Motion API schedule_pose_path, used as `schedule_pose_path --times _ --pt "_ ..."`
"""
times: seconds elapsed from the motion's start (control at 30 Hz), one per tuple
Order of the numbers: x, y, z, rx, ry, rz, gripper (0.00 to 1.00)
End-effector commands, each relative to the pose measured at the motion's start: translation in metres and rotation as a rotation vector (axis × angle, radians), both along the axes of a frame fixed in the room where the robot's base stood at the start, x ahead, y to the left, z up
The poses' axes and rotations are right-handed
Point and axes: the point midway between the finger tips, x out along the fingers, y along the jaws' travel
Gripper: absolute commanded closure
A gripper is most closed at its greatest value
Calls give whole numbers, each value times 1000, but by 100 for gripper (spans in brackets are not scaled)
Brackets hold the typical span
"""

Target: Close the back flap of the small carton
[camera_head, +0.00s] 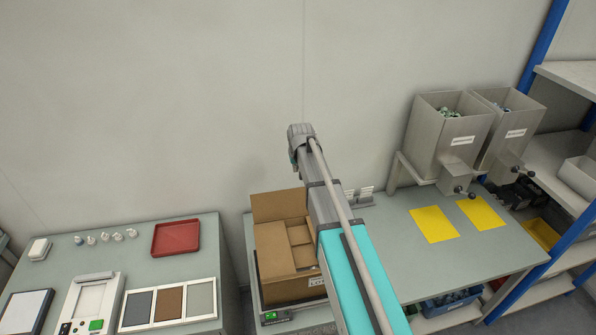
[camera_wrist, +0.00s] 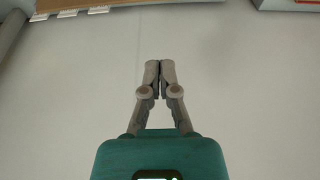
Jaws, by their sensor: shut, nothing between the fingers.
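The small carton (camera_head: 285,288) is brown cardboard and sits on the bench left of my arm. Its back flap (camera_head: 279,205) stands upright along the far edge. Other cardboard panels (camera_head: 274,249) show at its top, and part of the right side is hidden behind my arm. My gripper (camera_wrist: 153,66) is shut and empty in the wrist view, with its fingertips together in front of a plain pale surface. In the head view my arm reaches up past the carton's right side, its end above and beyond the flap. The fingers cannot be made out there.
A scale-like unit with a green display (camera_head: 272,317) is at the carton's front. Two grey hoppers (camera_head: 447,133) and yellow mats (camera_head: 434,224) are right. A red tray (camera_head: 176,238) lies on the left table. A wall (camera_head: 150,110) stands behind.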

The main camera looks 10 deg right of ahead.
Motion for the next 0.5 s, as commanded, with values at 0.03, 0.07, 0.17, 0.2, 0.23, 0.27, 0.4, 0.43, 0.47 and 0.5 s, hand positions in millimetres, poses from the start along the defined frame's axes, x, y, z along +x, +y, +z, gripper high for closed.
schedule_pose_path --times 0.03,0.07,0.17,0.2,0.23,0.27,0.4,0.43,0.47,0.5 --pt "2 0 -6 0 0 0 100" --pt "2 0 -8 0 0 0 100" --pt "5 0 -16 0 0 -1 100" --pt "6 -1 -19 0 0 -1 100" --pt "6 -1 -21 0 0 -1 100" --pt "7 -1 -24 0 0 -1 100" --pt "10 -1 -34 0 0 -1 100" --pt "11 -1 -36 0 0 -1 100" --pt "12 -1 -39 0 0 -1 100" --pt "13 -1 -42 0 0 -1 100"
